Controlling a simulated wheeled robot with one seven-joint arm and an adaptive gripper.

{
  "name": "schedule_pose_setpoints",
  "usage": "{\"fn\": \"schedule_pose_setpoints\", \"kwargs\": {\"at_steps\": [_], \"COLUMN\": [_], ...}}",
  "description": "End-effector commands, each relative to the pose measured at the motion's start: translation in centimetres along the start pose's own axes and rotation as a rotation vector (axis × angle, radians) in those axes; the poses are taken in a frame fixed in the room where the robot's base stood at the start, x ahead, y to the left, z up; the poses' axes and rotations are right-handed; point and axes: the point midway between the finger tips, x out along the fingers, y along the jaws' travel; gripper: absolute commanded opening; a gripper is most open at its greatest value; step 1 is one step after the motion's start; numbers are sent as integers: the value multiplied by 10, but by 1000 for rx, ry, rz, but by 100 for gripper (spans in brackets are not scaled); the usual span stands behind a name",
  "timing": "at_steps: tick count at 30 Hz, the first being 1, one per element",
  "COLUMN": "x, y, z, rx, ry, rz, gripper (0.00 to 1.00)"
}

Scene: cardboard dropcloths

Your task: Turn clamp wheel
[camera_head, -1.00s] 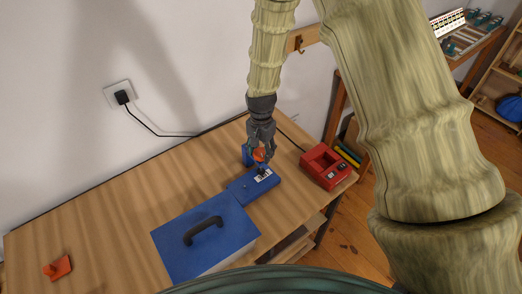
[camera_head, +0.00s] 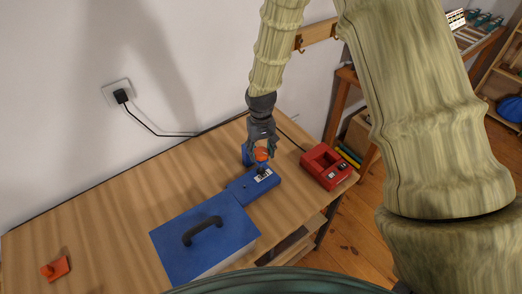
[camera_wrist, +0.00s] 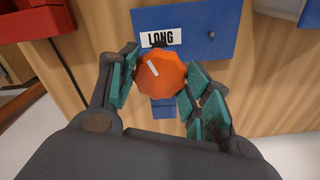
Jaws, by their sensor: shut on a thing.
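The clamp wheel (camera_wrist: 160,72) is an orange knob with a white mark, seen from above in the wrist view. It also shows as a small orange spot in the head view (camera_head: 261,154). It sits in front of a blue block (camera_wrist: 200,30) with a white label reading "LONG"; the block lies on the bench in the head view (camera_head: 254,184). My gripper (camera_wrist: 158,78) is shut on the wheel, with teal finger pads on its left and right sides. The lower part of the clamp is partly hidden by my gripper.
A blue box with a black handle (camera_head: 203,231) stands left of the clamp on the wooden bench (camera_head: 110,215). A red device (camera_head: 325,166) is at its right. An orange item (camera_head: 56,268) lies far left. A wall socket with a cable (camera_head: 119,94) is behind.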

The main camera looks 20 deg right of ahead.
Motion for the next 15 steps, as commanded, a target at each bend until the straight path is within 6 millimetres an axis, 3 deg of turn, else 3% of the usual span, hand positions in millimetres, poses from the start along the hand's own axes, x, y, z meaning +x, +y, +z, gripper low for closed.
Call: {"fn": "schedule_pose_setpoints", "kwargs": {"at_steps": [15], "x": [0], "y": [0], "z": [0], "rx": [-490], "ry": [1], "rz": [-1], "gripper": [25]}}
